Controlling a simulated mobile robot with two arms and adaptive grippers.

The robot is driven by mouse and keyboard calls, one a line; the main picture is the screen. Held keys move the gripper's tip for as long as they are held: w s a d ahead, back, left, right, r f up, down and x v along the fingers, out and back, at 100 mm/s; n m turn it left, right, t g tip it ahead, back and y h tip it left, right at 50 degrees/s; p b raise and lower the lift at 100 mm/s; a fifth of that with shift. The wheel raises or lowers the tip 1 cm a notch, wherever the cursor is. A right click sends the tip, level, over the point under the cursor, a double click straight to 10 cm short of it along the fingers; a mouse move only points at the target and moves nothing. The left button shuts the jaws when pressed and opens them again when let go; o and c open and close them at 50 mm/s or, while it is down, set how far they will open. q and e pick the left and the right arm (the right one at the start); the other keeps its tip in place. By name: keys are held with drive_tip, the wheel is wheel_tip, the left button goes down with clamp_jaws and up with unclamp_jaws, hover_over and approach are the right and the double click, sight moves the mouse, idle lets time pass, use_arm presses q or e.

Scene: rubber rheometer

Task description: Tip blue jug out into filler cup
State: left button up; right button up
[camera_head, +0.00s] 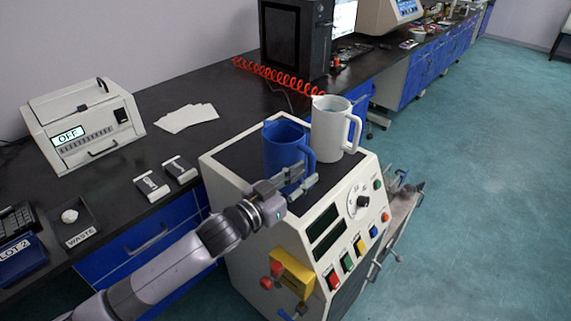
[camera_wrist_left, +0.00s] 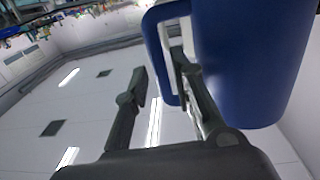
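The blue jug (camera_head: 284,141) stands upright on the dark top of the white machine, its handle turned towards the front right. My left gripper (camera_head: 299,184) is at the jug's handle. In the left wrist view, the jug (camera_wrist_left: 255,60) fills the upper right. The left gripper (camera_wrist_left: 160,75) has its fingers apart, one on each side of the handle, with a small gap showing at the left finger. A white jug-shaped vessel (camera_head: 328,130) with a handle stands close to the blue jug's right. I cannot tell whether it is the filler cup. My right gripper is not clearly seen.
The white machine (camera_head: 309,205) has displays, a dial and coloured buttons on its front. A boxy device (camera_head: 83,125), white cards (camera_head: 187,117) and a waste tray (camera_head: 78,222) are on the black bench. A grey structure (camera_head: 400,215) is partly hidden beside the machine. The floor at right is clear.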

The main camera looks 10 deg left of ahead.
sight(309, 171)
use_arm(q)
drive_tip(key=x, duration=0.3)
drive_tip(key=shift+w+d+f, duration=0.15)
drive_tip(key=shift+c, duration=0.5)
clamp_jaws()
drive_tip(key=shift+r, duration=0.35)
